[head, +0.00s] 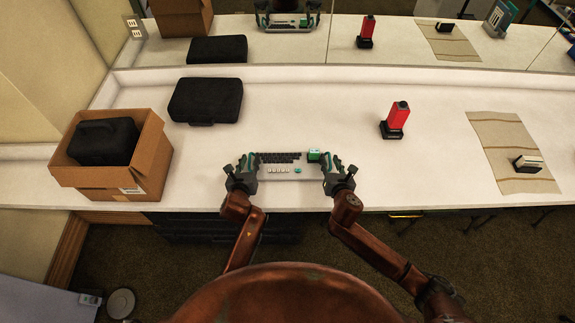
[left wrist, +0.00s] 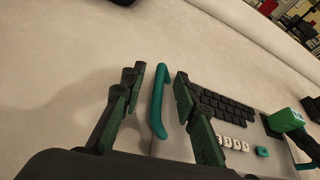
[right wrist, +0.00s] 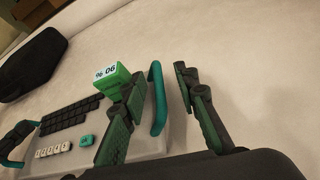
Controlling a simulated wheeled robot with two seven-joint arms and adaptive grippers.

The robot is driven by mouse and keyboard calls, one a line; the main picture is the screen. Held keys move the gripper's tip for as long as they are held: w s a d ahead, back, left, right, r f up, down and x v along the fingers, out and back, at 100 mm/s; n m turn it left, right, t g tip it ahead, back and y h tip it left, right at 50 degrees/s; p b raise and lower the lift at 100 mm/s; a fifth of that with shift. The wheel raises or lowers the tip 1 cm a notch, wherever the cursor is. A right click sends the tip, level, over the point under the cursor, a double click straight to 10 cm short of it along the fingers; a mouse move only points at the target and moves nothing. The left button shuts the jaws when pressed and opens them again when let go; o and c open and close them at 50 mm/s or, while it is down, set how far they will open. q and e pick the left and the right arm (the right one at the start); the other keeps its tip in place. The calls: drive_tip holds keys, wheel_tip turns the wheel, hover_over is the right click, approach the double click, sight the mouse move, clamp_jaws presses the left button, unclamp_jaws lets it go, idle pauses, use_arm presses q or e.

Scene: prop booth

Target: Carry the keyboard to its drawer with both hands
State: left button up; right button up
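The keyboard (head: 283,171) is a pale panel with black keys, white keys, a teal key and a teal handle at each end. It lies on the white counter by its front edge. My right gripper (head: 340,172) is open around the right handle (right wrist: 158,98), also with gaps. A dark drawer unit (head: 195,229) shows below the counter, partly hidden by my arm.
A cardboard box (head: 157,150) holding a black case (head: 105,142) stands at the left. Another black case (head: 206,100) lies behind. A red device (head: 396,120) stands to the right. A beige cloth (head: 510,140) bears a small object (head: 528,163). A mirror runs along the back.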

drive_tip(key=shift+c, duration=0.2)
use_arm(q)
clamp_jaws()
use_arm(e)
clamp_jaws()
idle(0.3)
drive_tip(key=shift+r, duration=0.1)
